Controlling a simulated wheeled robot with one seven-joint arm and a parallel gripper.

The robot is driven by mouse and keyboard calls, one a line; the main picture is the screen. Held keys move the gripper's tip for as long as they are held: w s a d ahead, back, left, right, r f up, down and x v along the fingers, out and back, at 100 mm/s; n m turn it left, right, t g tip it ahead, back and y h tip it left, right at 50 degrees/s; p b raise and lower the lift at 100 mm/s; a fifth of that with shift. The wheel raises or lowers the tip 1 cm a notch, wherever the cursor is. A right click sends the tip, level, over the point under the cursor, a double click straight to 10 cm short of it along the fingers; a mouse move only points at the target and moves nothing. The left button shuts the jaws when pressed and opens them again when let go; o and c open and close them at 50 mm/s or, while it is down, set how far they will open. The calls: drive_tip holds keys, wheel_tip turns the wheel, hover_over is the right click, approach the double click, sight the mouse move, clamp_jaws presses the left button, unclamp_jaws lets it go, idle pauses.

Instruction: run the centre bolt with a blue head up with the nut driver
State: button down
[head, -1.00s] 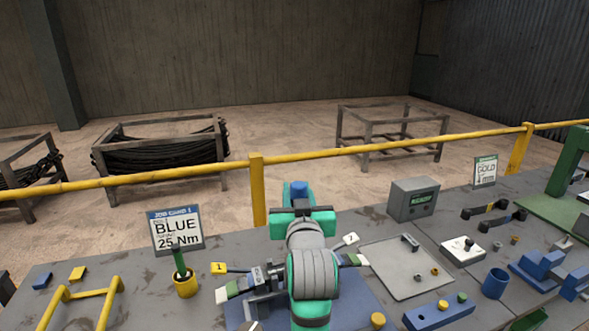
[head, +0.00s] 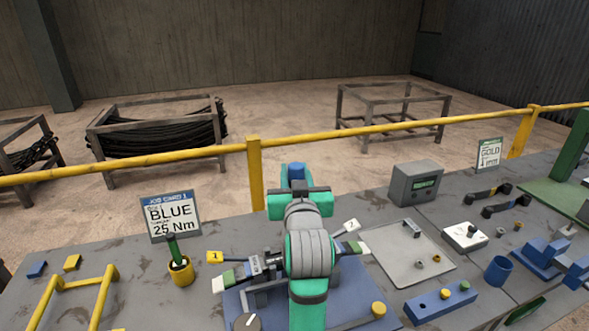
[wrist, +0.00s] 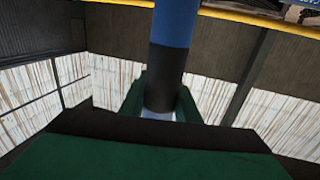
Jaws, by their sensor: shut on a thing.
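My gripper (wrist: 161,98) is shut on a blue and black cylindrical tool, which looks like the nut driver (wrist: 174,28), in the wrist view. A light band shows at the tool's lower end between the green fingers. In the head view my gripper (head: 298,192) is above the middle of the bench, and a blue end of the driver (head: 297,171) shows beyond it. My arm covers the middle of the clamped fixture (head: 262,284) on the blue plate (head: 355,285). I cannot make out a centre bolt with a blue head; that area is hidden.
A job card (head: 170,218) reads BLUE 25 Nm. A yellow cup (head: 180,272) holds a green-handled item. A grey tray (head: 405,270), a grey box with a display (head: 416,184) and a blue block (head: 440,304) are to the right. A yellow rail (head: 375,131) runs behind the bench.

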drive_tip(key=shift+f, duration=2.2)
drive_tip(key=c, duration=1.9)
unclamp_jaws()
drive_tip(key=shift+c, duration=0.2)
clamp_jaws()
drive_tip(key=shift+f, duration=1.7)
